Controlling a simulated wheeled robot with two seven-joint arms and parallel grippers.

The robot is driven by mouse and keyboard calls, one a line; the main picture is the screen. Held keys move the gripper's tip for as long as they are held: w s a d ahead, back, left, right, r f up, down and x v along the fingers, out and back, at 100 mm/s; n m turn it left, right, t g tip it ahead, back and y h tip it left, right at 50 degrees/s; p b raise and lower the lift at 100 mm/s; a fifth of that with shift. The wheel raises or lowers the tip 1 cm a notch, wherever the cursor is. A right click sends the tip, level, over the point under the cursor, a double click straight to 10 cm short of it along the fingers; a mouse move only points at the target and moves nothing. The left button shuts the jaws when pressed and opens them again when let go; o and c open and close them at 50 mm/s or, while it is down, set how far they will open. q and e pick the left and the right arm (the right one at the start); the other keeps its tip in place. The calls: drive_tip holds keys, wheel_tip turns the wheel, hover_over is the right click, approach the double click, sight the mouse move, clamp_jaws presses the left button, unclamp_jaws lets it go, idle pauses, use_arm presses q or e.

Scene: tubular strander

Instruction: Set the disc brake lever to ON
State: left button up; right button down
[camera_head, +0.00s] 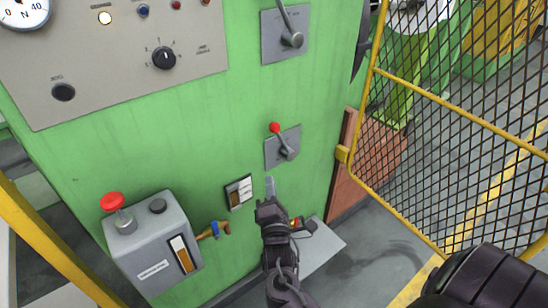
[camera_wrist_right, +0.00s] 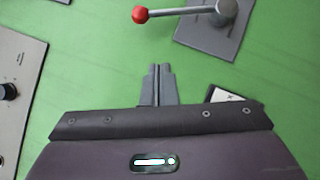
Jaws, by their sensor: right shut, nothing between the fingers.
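A lever with a red ball knob (camera_head: 275,127) sits on a grey plate (camera_head: 272,154) on the green cabinet front. Its rod slants up and to the left from the hub. In the right wrist view the red knob (camera_wrist_right: 140,14) is at the top, with the rod running right to the hub (camera_wrist_right: 222,10). My right gripper (camera_head: 270,186) is shut and empty, below the lever and apart from it. Its closed fingers (camera_wrist_right: 158,72) show below the knob in the wrist view. A second lever (camera_head: 290,30) is on a plate higher up. Label text is too small to read. My left gripper is not in view.
A grey box with a red mushroom button (camera_head: 112,202) stands at lower left. A panel with knobs and a gauge (camera_head: 130,60) is at upper left. A yellow-framed mesh guard (camera_head: 455,110) stands at the right. A small framed gauge (camera_head: 239,192) sits left of my gripper.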

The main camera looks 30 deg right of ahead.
sight(279, 134)
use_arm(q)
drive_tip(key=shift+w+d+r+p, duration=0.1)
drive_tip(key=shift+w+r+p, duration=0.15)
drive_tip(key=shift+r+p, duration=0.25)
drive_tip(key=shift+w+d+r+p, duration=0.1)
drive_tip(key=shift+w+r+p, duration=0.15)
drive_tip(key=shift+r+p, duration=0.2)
use_arm(e)
drive_tip(key=s+d+x, duration=0.1)
drive_tip(key=d+x, duration=0.1)
drive_tip(key=x, duration=1)
drive_tip(key=shift+d+r, duration=0.25)
drive_tip(key=shift+r, duration=0.2)
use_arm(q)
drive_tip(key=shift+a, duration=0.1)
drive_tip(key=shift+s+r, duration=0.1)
use_arm(e)
drive_tip(key=shift+r, duration=0.1)
